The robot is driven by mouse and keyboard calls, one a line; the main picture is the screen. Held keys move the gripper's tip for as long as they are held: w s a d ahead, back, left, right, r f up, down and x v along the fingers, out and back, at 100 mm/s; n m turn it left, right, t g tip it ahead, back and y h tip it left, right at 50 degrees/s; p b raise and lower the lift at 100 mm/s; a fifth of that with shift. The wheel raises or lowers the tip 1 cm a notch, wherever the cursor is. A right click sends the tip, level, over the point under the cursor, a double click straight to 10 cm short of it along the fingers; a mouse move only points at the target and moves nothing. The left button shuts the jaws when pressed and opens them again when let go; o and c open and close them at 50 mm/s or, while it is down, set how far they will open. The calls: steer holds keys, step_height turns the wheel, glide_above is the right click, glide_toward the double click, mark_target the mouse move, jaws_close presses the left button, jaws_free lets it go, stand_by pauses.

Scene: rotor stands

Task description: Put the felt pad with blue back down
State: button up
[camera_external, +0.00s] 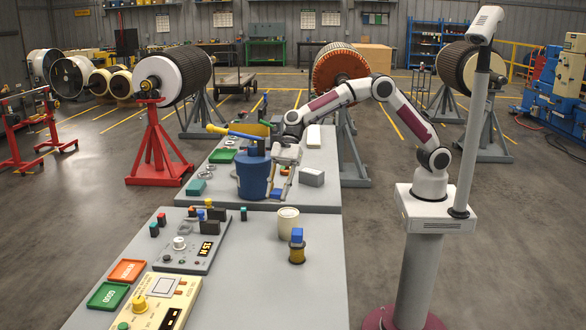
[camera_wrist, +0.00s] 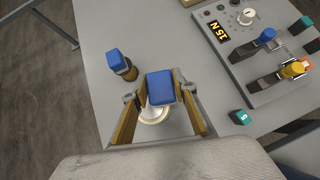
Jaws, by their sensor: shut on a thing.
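The felt pad with the blue back (camera_wrist: 160,88) shows as a blue block between the fingers of my gripper (camera_wrist: 160,100) in the wrist view. My gripper is shut on it. In the external view my gripper (camera_external: 279,187) points down over the grey table, right beside a blue bucket, and a bit of the blue pad (camera_external: 275,193) shows between the fingers. The pad's underside is hidden. A cream jar (camera_external: 288,221) stands nearer the camera; in the wrist view its rim (camera_wrist: 152,117) shows partly behind the pad.
A brass-coloured cylinder with a blue top (camera_external: 297,250) stands beside the jar. The blue bucket (camera_external: 252,178) is close on the left, a grey block (camera_external: 311,177) on the right. A control box (camera_external: 189,247) and orange (camera_external: 127,271) and green (camera_external: 108,296) trays lie nearer. The front-right tabletop is bare.

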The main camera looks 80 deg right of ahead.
step_height(320, 180, up, 3)
steer(key=shift+f, duration=0.15)
steer(key=s+a+n+g, duration=0.1)
steer(key=s+a, duration=0.4)
steer(key=a, duration=0.7)
steer(key=s+a+n, duration=0.1)
steer(key=s+a, duration=0.3)
steer(key=a, duration=0.8)
steer(key=s+a+n+g, duration=0.1)
steer(key=s+a, duration=0.4)
steer(key=a, duration=0.7)
step_height(320, 180, down, 7)
steer(key=shift+w+d, duration=0.15)
steer(key=shift+d, duration=0.15)
steer(key=shift+f, duration=2.45)
steer(key=shift+f, duration=2.5)
steer(key=shift+f, duration=0.15)
